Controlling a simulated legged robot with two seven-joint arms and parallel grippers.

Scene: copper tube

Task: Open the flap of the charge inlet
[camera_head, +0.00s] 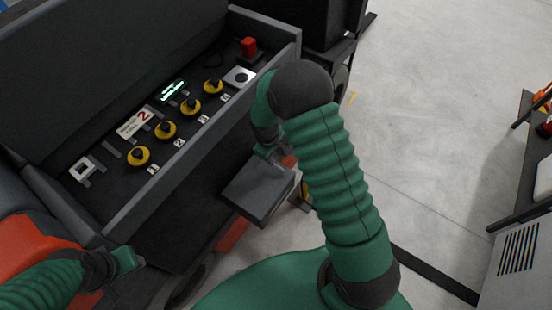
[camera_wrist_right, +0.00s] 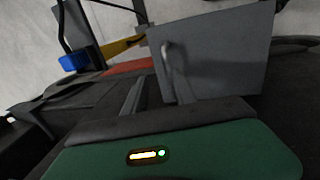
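The flap is a flat grey plate (camera_head: 258,192) that stands out from the side of the dark vehicle, below the control panel. In the right wrist view the flap (camera_wrist_right: 225,55) fills the upper right, with a pale curved handle (camera_wrist_right: 170,60) on its near face. My right gripper (camera_head: 266,152) is at the flap's upper edge, close to the handle. Its fingertips are mostly hidden, so I cannot tell whether they grip the handle. The inlet behind the flap is hidden. My left gripper (camera_head: 125,262) is at the lower left, away from the flap; its fingers are unclear.
The control panel (camera_head: 128,190) has several yellow-ringed knobs and a red button (camera_head: 249,47). An orange-red part (camera_head: 35,245) lies beside my left arm. A dark shelf (camera_head: 530,170) stands at the far right. The grey floor (camera_head: 430,120) between is clear.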

